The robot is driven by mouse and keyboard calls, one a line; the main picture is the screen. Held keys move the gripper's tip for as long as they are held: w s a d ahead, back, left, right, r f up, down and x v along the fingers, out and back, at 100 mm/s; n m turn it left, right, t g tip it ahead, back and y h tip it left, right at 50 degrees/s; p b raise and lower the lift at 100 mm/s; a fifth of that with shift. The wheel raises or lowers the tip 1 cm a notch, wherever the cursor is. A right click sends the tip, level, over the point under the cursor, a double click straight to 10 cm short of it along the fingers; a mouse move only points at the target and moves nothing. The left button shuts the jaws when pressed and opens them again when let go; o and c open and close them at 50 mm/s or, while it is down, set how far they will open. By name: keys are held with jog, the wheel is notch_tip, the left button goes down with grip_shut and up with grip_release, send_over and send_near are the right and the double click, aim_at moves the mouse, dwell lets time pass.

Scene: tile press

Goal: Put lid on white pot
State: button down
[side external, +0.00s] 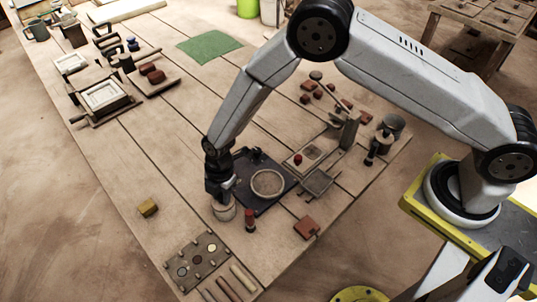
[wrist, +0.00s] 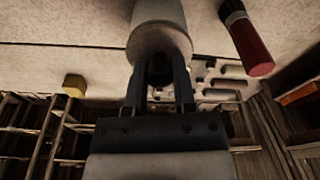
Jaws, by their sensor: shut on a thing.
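The white pot (side external: 223,213) stands on the wooden table, near the left corner of a dark plate. It shows as a pale cylinder in the wrist view (wrist: 160,14). My gripper (side external: 220,199) points down right above it. In the wrist view my gripper's two dark fingers (wrist: 161,80) are shut on a small dark knob (wrist: 159,68) that looks like the lid's handle. A round greyish face, apparently the lid (wrist: 160,44), lies at the pot's end beyond the fingers. I cannot tell whether the lid touches the pot's rim all round.
A red-handled tool (side external: 250,219) stands close to the pot's right; it shows in the wrist view (wrist: 249,42). The dark plate (side external: 248,202) lies behind. A yellow block (side external: 148,207) is to the left, a pegged board (side external: 207,267) in front. The table's left-middle is clear.

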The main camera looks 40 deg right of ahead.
dwell(0.4)
grip_release()
jog(key=shift+r, duration=0.15)
jog(key=shift+r, duration=3.3)
grip_shut()
